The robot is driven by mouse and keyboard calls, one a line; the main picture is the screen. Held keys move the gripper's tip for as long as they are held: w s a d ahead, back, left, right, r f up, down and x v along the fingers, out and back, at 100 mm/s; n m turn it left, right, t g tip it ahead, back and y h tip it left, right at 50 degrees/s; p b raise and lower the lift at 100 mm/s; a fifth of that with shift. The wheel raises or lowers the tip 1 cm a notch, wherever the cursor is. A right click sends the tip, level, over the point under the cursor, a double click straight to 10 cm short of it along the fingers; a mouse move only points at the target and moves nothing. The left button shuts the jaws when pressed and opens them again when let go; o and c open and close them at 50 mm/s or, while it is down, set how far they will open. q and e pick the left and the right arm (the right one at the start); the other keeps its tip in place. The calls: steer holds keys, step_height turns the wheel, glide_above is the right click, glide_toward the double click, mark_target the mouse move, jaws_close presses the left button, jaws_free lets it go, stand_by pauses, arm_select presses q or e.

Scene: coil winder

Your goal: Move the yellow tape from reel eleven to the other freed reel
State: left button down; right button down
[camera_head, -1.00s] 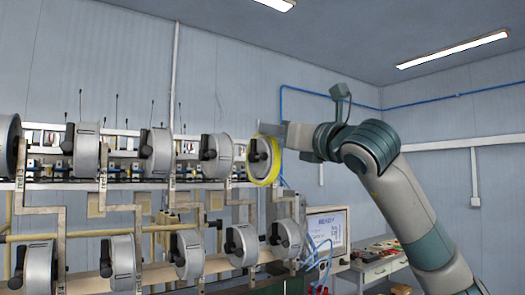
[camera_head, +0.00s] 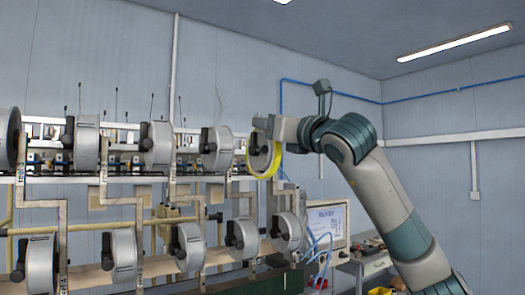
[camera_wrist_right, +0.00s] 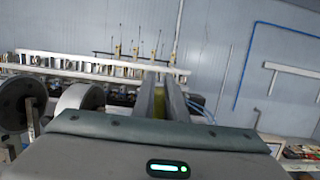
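The yellow tape (camera_head: 271,167) is a ring around the rim of the grey reel (camera_head: 259,151) at the right end of the upper row in the head view. I cannot read a number on this reel. My right gripper (camera_head: 266,124) is at the top of this reel, close to the tape's upper edge. In the right wrist view its two fingers (camera_wrist_right: 163,98) stand apart with a yellow strip between them; contact with the tape is unclear. Fingers and arm hide the reel there. My left gripper is not in view.
Several more grey reels with black handles hang on the rack, such as an upper one (camera_head: 216,149) just left and lower ones (camera_head: 287,231) without visible yellow tape. A monitor (camera_head: 327,221) and a side table (camera_head: 368,262) stand at the lower right.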

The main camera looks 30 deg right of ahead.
steer(key=shift+a+b, duration=0.4)
stand_by(0.7)
steer(key=c, duration=2.1)
jaws_free()
steer(key=shift+f+b, duration=0.15)
steer(key=shift+b, duration=0.3)
jaws_close()
steer(key=shift+r, duration=0.2)
